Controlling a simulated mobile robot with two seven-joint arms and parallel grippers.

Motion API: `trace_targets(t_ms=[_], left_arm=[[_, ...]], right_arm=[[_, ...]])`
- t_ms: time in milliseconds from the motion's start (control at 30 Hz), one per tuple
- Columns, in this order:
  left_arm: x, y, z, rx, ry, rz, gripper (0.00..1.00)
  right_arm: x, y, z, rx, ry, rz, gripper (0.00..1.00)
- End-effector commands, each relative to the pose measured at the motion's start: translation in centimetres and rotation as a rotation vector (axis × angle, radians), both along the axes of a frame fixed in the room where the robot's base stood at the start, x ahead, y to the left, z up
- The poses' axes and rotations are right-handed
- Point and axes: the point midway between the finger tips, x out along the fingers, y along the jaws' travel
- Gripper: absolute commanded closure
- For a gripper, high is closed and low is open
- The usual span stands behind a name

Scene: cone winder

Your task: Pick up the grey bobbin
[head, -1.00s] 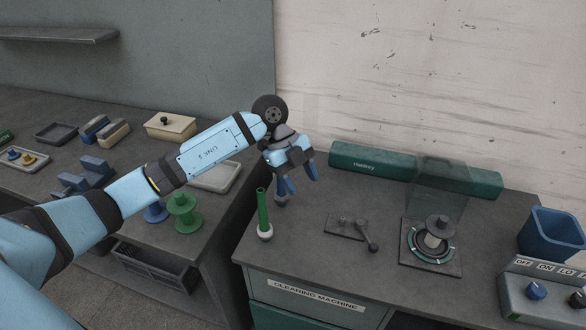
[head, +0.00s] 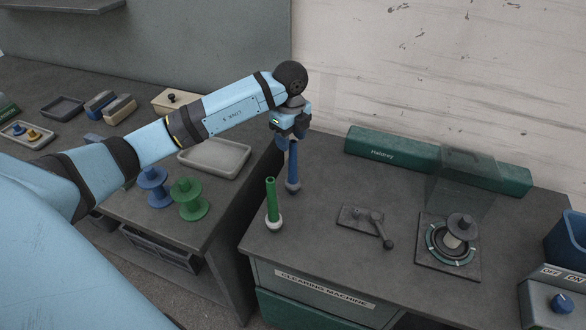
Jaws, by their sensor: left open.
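A grey bobbin (head: 460,226) with a dark top flange and a pale core stands upright in the round holder (head: 432,262) on the right of the bench. A clear cover (head: 462,180) is raised behind it. My left gripper (head: 288,143) is open, well to the left of the bobbin. It points down over the bench, above or around the upper part of a blue rod (head: 293,168); I cannot tell which. Its fingers are partly hard to tell from the rod. My right gripper is not in view.
A green rod (head: 271,198) stands at the bench's left edge. A lever plate (head: 361,217) lies between the rods and the holder. A long green box (head: 395,150) lines the back. Blue (head: 153,185) and green (head: 188,198) bobbins stand on the left table.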

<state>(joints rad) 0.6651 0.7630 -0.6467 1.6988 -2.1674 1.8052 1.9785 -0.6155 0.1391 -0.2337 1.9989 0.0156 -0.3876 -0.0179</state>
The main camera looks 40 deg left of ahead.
Motion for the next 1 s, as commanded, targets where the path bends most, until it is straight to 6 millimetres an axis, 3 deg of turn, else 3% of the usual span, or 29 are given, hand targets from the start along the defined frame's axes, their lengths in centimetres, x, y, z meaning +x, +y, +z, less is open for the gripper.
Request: trace_targets(t_ms=[167, 433, 667, 767, 900, 1000], left_arm=[[0.0, -0.2, -1.2, -0.003, 0.002, -0.001, 0.47], [0.2, -0.3, -4.9, -0.002, 0.001, 0.0, 0.47], [0.2, -0.3, -5.3, -0.001, 0.0, -0.001, 0.47], [0.2, -0.3, -5.3, -0.001, 0.0, -0.001, 0.65], [0.2, -0.3, -5.3, -0.001, 0.0, -0.001, 0.97], [0.2, -0.3, -5.3, -0.001, -0.001, -0.001, 0.98]], right_arm=[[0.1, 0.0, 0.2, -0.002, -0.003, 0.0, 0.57], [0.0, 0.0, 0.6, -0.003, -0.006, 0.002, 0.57], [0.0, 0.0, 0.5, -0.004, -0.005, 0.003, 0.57], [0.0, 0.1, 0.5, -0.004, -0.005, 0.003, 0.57], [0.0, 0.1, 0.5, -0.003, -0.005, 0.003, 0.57], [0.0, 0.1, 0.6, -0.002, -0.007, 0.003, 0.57]])
